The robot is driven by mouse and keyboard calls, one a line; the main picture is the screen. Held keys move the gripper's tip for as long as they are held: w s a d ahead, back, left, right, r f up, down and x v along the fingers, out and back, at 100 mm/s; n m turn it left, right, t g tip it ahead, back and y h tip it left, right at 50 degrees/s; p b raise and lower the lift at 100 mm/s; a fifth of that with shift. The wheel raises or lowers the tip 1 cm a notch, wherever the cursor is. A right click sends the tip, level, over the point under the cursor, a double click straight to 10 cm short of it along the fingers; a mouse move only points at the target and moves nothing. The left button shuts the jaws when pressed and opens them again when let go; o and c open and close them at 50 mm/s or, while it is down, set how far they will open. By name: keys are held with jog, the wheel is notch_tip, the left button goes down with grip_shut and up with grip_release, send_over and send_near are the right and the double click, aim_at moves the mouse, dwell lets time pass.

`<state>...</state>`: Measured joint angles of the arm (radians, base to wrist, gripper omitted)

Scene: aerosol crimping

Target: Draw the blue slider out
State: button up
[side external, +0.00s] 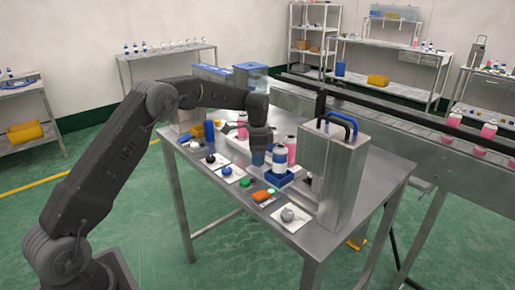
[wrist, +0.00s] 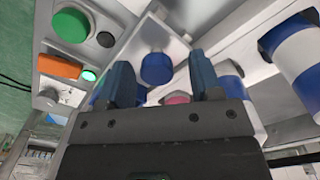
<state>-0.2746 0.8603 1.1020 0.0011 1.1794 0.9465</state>
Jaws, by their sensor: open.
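My gripper (side external: 258,158) points down over the middle of the steel table in the side view. In the wrist view its two blue-grey fingers (wrist: 158,85) are apart. A short blue cylindrical knob (wrist: 157,68) stands on a pale metal plate (wrist: 178,36) and shows between the fingertips in the picture. I take it to be the blue slider's grip, but cannot be sure. It looks free, and contact with the fingers cannot be told. In the side view my gripper seems to hide this spot. A blue tray (side external: 289,181) lies just right of my gripper.
Bottles (side external: 279,159) with white and pink bodies stand close behind my gripper. A tall metal housing (side external: 328,172) rises on the right. A green button (wrist: 72,24), an orange block (wrist: 58,66) and a lit green lamp (wrist: 88,75) sit nearby. Knobs on white plates line the front edge.

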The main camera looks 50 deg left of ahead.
notch_tip(320, 180, up, 14)
dwell(0.4)
jog(key=shift+f, duration=0.1)
jog(key=s+d+r+n+t, duration=0.2)
jog(key=s+d+r, duration=0.3)
jog(key=s, duration=0.3)
jog(key=s+d+r+n+t, duration=0.1)
jog(key=s+d+r+n, duration=0.1)
jog(key=s+d+r, duration=0.5)
jog(key=s+d+f+n+t, duration=0.1)
jog(key=s+f, duration=0.4)
jog(key=s, duration=0.5)
jog(key=s+d+f+n+t, duration=0.1)
jog(key=s+f, duration=0.4)
jog(key=s, duration=0.5)
jog(key=shift+s+d+f+n+t, duration=0.25)
jog(key=shift+s+d+n+t, duration=0.05)
jog(key=shift+d+n, duration=0.55)
